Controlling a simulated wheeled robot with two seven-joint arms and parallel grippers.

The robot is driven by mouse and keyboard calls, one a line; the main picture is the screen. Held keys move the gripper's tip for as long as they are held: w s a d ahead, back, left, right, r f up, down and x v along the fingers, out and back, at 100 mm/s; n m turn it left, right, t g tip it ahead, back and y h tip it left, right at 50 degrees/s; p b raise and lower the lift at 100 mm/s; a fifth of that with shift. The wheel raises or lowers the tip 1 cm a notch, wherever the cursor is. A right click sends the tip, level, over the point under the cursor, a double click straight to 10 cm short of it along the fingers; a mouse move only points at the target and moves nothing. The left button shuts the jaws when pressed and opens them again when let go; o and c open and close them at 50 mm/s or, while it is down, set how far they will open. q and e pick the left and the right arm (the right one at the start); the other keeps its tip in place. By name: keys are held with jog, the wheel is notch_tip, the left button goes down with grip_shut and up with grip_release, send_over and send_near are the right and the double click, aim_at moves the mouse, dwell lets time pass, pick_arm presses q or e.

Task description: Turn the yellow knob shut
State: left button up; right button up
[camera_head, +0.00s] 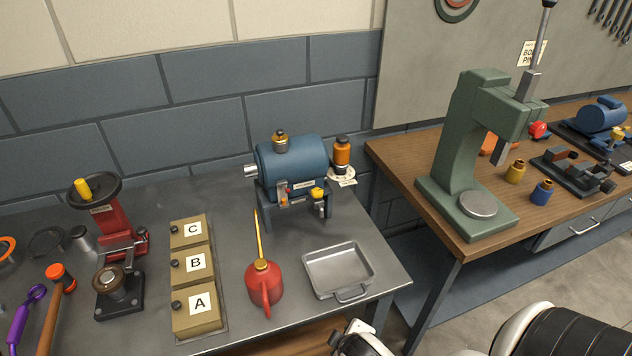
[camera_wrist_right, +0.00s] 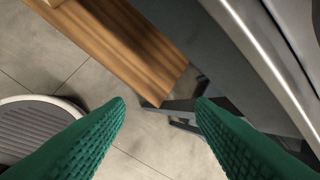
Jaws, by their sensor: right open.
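A small yellow knob (camera_head: 317,193) sits low on the front right of the blue casing (camera_head: 291,166), which stands on legs on the grey bench. A small red part (camera_head: 283,187) is on the casing's front, left of the knob. The handwheel at the far left also carries a yellow handle (camera_head: 82,186). My right gripper (camera_wrist_right: 161,107) is open and empty in the right wrist view, its green ribbed fingers wide apart. It faces the floor and a bench edge, and the knob is not in that view. My left gripper is not in view.
A red oil can (camera_head: 264,284) with a tall spout and a metal tray (camera_head: 339,270) stand in front of the casing. Boxes A, B and C (camera_head: 192,261) are to the left. A wooden bench (camera_head: 405,165) with a green press (camera_head: 456,150) is at right, across a gap.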

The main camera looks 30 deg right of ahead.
notch_tip(320, 180, up, 7)
jog(key=d+p, duration=0.1)
jog(key=n+t+p, duration=0.1)
jog(key=n+t, duration=1.1)
jog(key=n, duration=1.7)
send_near(320, 194)
jog(key=w, duration=0.4)
jog(key=w+d, duration=0.1)
jog(key=w, duration=0.6)
jog(key=shift+w+d+f, duration=0.15)
jog(key=shift+w+d, duration=0.05)
jog(key=shift+w, duration=0.1)
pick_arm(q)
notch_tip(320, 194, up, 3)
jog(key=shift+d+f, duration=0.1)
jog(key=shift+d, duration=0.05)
pick_arm(e)
jog(key=c, duration=1)
jog(key=shift+o, duration=0.2)
jog(key=shift+h, duration=0.3)
